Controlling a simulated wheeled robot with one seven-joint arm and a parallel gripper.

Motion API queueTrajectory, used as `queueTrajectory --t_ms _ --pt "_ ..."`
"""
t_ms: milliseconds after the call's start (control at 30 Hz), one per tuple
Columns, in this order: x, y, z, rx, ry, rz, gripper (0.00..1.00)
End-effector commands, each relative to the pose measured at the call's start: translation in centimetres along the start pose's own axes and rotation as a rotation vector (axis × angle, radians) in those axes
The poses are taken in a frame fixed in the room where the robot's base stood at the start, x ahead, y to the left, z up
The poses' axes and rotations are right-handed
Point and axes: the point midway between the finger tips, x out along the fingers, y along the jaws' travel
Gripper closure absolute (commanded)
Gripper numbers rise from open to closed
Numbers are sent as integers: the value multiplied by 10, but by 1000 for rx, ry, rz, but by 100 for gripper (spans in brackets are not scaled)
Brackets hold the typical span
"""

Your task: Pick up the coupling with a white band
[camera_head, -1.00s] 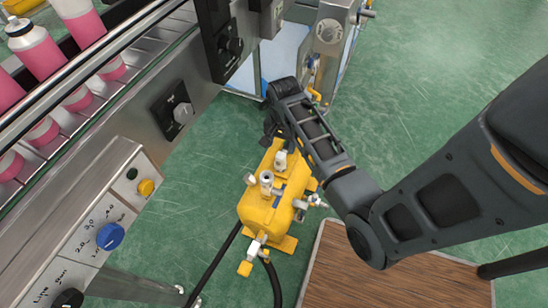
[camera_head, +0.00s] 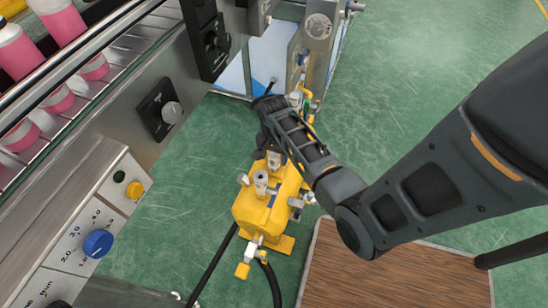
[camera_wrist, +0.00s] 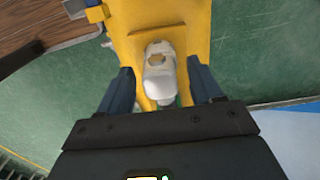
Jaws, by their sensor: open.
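A yellow unit (camera_head: 262,212) with several pale grey and metal fittings stands on the floor in the head view. One upright fitting (camera_head: 261,181) shows on its top. In the wrist view, my gripper (camera_wrist: 160,68) is open, with a dark finger on each side of a whitish-grey coupling (camera_wrist: 159,84) on the yellow unit (camera_wrist: 190,20). There is a gap between each finger and the coupling. I cannot make out which fitting carries a white band. In the head view, my arm hides the fingers and part of the unit.
The conveyor with pink bottles (camera_head: 18,50) and a control panel with a blue knob (camera_head: 98,243) lie left. A wooden tabletop (camera_head: 385,275) is at lower right. Dark hoses (camera_head: 213,268) leave the unit. Green floor (camera_head: 430,110) is clear at right.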

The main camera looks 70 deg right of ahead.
Motion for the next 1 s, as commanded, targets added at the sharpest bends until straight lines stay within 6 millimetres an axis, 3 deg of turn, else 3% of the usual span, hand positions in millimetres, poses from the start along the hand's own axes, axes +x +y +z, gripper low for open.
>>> queueTrajectory --t_ms 100,767,1000 --pt "0 0 0 0 0 0 35" --pt "-1 0 0 0 0 0 98" --pt "-1 0 0 0 0 0 100"
